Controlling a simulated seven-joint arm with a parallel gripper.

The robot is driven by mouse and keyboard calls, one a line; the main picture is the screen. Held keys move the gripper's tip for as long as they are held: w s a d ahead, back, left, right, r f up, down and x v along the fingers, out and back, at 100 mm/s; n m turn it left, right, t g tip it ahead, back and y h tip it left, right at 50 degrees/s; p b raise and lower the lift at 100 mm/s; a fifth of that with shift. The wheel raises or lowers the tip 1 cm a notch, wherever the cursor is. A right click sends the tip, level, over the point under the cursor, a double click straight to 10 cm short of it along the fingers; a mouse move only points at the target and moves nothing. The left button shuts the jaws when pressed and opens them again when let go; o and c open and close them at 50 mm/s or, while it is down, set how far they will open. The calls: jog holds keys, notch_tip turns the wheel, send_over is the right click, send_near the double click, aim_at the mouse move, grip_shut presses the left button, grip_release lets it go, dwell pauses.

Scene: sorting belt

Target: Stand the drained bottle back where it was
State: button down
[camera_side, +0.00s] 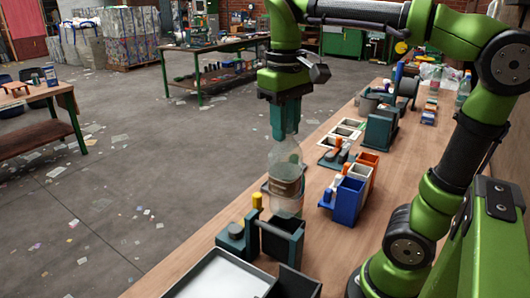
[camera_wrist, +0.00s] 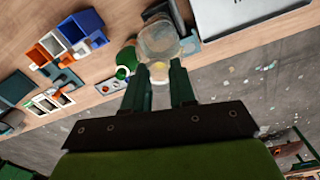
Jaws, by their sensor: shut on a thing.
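A clear plastic bottle with a brownish label (camera_side: 287,187) is upright at the work table's left edge, next to a dark holder. My gripper (camera_side: 284,138) is directly above it, pointing down, with its teal fingers shut around the bottle's top. In the wrist view the clear bottle (camera_wrist: 160,40) lies just beyond the fingertips of my gripper (camera_wrist: 167,70). A yellowish spot shows at its neck between the fingers. I cannot tell whether the bottle's base rests on the table or hangs slightly above it.
Blue (camera_side: 349,200), white and orange bins stand right of the bottle. A grey tray (camera_side: 218,277) and a dark bin (camera_side: 292,284) are at the front. A teal fixture with a yellow knob (camera_side: 257,201) is close by. Two other bottles (camera_side: 463,88) stand at the back right.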

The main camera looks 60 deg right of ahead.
notch_tip(320, 180, up, 5)
jog(key=shift+f, duration=0.1)
jog(key=s+d, duration=0.6)
jog(key=d, duration=0.6)
notch_tip(320, 180, down, 20)
jog(key=shift+d, duration=0.3)
jog(key=c, duration=0.9)
grip_release()
